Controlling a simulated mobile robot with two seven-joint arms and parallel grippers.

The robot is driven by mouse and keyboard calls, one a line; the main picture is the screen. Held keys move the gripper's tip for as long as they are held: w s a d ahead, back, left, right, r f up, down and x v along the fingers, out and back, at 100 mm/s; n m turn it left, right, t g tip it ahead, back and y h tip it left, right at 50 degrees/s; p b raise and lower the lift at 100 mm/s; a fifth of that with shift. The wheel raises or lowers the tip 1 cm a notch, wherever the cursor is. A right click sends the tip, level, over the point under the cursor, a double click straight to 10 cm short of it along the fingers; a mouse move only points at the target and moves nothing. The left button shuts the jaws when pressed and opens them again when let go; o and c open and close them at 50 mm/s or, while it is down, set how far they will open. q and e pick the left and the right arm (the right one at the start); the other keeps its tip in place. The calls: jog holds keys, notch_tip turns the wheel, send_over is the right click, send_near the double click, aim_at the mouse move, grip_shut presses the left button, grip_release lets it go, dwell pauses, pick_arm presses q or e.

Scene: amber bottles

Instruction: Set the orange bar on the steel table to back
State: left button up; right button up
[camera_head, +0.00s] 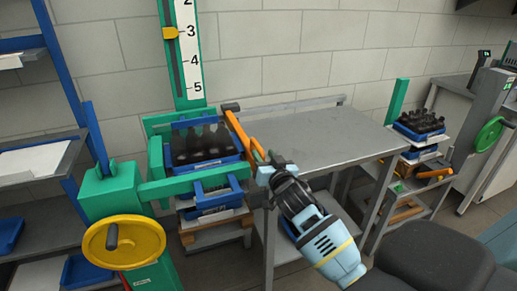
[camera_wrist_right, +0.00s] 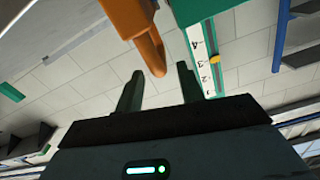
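The orange bar (camera_head: 239,131) sits at the left end of the grey steel table (camera_head: 325,138), slanting from the table's back left corner down toward my right gripper. My right gripper (camera_head: 264,163) is by the near end of the bar. In the right wrist view the gripper (camera_wrist_right: 158,72) has its two dark fingers apart with nothing clasped between them. The bar's rounded orange end (camera_wrist_right: 152,52) shows just beyond the fingertips, in line with the gap. I cannot tell whether it touches a finger. My left gripper is not in view.
A green frame with a yellow handwheel (camera_head: 124,242) and a blue crate of dark bottles (camera_head: 201,146) stand left of the table. A numbered scale (camera_head: 189,50) rises behind. Another bottle crate (camera_head: 418,125) is at right. The tabletop is bare.

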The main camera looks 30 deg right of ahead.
jog(key=shift+x, duration=2.4)
grip_shut()
